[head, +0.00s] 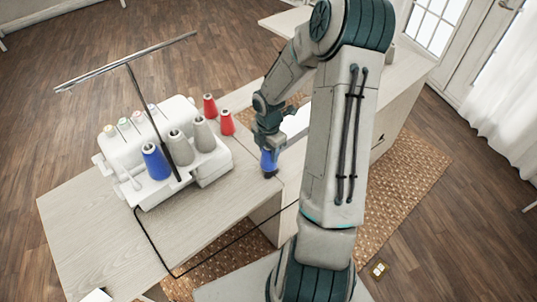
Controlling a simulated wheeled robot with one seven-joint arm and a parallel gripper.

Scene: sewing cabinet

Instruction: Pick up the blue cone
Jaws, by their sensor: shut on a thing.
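A blue cone (268,163) is at the tabletop's right part, to the right of the sewing machine. My gripper (268,149) comes down on it from above and is shut on its upper part. The cone looks upright, with a dark lower end; I cannot tell whether it touches the table or is just above it. A second blue cone (155,162) stands on the front left of the white sewing machine's thread stand, apart from my gripper.
The white sewing machine (210,171) carries grey cones (181,148) and a tall thread pole (152,113). A black cable crosses the table (95,225). The tabletop in front of the held cone is clear.

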